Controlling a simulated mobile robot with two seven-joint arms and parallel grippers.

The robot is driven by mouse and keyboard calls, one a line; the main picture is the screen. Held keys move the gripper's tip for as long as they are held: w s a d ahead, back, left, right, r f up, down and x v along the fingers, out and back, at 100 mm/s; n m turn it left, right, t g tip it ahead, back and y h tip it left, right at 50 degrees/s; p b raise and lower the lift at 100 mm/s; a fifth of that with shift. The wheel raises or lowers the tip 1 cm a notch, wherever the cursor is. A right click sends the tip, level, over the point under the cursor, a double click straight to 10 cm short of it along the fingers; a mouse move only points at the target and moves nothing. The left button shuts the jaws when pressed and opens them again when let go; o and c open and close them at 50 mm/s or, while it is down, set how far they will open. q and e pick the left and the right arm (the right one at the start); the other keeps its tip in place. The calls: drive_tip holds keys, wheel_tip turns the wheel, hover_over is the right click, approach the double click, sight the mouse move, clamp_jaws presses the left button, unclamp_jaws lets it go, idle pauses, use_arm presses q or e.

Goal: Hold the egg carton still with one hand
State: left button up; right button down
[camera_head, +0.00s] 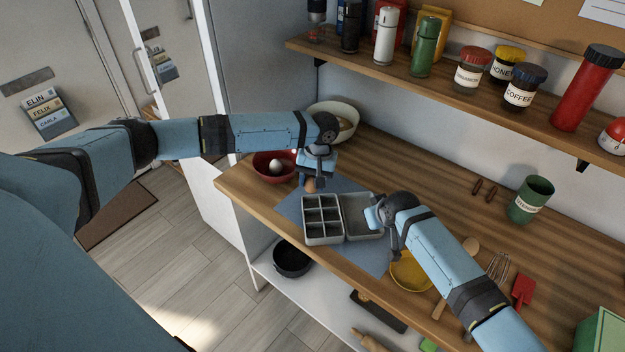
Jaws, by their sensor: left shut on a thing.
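The grey egg carton (322,237) lies open on a blue cloth on the wooden counter. Its divided half is on the left and its flat lid half (361,224) on the right. The compartments look empty. My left gripper (308,182) points down behind the carton, shut on a brown egg (310,187), apart from the carton. My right gripper (374,217) is at the right side of the lid half; its fingers are mostly hidden, so I cannot tell whether it grips or only touches it.
A red bowl (262,172) with a pale egg (276,167) stands left of my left gripper. A cream bowl (345,108) is behind. A yellow bowl (408,275), utensils and a green canister (531,199) are to the right. A shelf of jars (470,92) hangs above.

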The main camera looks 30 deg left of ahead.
sight(312, 191)
use_arm(q)
drive_tip(key=shift+f, duration=0.15)
use_arm(e)
drive_tip(key=shift+f, duration=0.2)
use_arm(q)
drive_tip(key=shift+f, duration=2.05)
use_arm(e)
drive_tip(key=shift+d, duration=0.1)
use_arm(q)
drive_tip(key=o, duration=0.8)
drive_tip(key=shift+r, duration=0.15)
drive_tip(key=shift+r, duration=3.9)
use_arm(e)
drive_tip(key=shift+r, duration=0.15)
